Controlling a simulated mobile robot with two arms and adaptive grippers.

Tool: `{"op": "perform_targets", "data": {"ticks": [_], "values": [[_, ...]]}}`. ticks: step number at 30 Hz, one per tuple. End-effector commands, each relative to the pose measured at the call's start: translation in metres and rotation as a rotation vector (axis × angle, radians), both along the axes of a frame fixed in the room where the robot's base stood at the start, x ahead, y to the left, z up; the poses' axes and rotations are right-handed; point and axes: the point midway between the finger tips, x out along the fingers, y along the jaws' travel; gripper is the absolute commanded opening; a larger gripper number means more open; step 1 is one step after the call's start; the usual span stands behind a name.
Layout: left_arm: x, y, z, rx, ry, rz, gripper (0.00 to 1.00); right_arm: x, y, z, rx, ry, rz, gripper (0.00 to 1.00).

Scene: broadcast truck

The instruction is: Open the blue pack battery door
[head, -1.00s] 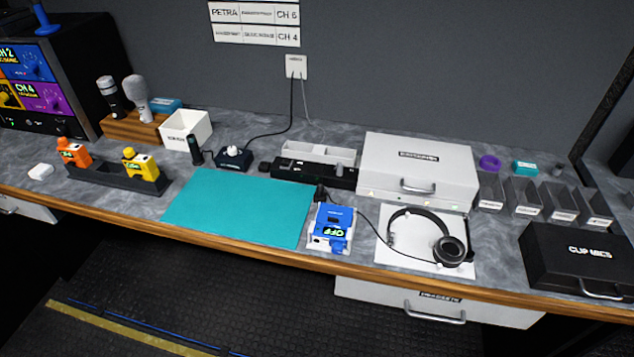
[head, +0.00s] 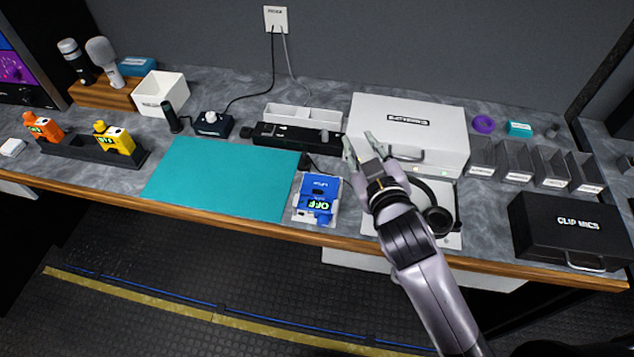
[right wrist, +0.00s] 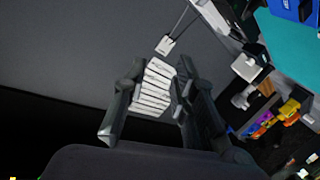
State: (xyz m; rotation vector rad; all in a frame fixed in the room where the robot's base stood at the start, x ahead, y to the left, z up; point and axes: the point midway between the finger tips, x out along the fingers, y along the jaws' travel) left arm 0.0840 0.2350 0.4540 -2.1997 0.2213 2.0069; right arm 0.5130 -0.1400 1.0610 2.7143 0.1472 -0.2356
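The blue pack (head: 319,193) lies on a small white stand (head: 301,211) near the front edge of the counter, its display reading OFF. It also shows at the top right corner of the right wrist view (right wrist: 286,8). Whether its battery door is open or shut is too small to tell. My right gripper (head: 361,142) is above the counter, to the right of and behind the pack, apart from it. Its fingers are spread and empty; the right wrist view shows the gap between them (right wrist: 150,110). My left gripper is not in view.
A teal mat (head: 220,180) lies left of the pack. Headphones (head: 436,215) lie under and beside my right arm. A white case (head: 450,130) stands behind. A black power strip (head: 285,136) lies behind the mat. A black clip-mics case (head: 570,230) is at right.

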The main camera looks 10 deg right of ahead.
Motion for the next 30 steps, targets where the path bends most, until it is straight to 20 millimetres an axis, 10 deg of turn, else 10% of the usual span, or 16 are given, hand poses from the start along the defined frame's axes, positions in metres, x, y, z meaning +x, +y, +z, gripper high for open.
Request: {"op": "perform_targets", "data": {"ticks": [5, 9, 13, 17, 22, 30], "values": [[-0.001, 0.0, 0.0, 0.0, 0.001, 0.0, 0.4, 0.03, 0.073, 0.123, -0.14, -0.497, 0.209, 0.25], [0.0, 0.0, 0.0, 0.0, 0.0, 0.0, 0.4, 0.008, 0.146, 0.196, -0.291, -0.875, 0.434, 0.25], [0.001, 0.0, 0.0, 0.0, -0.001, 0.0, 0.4, -0.035, 0.213, 0.226, -0.468, -1.182, 0.686, 0.25], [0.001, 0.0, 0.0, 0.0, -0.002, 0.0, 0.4, -0.079, 0.266, 0.214, -0.688, -1.429, 0.983, 0.25], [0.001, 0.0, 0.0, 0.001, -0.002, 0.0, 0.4, -0.111, 0.294, 0.15, -1.044, -1.607, 1.429, 0.25], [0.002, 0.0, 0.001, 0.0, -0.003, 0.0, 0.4, -0.062, 0.214, 0.045, -1.725, -1.342, 2.188, 0.25]]}}
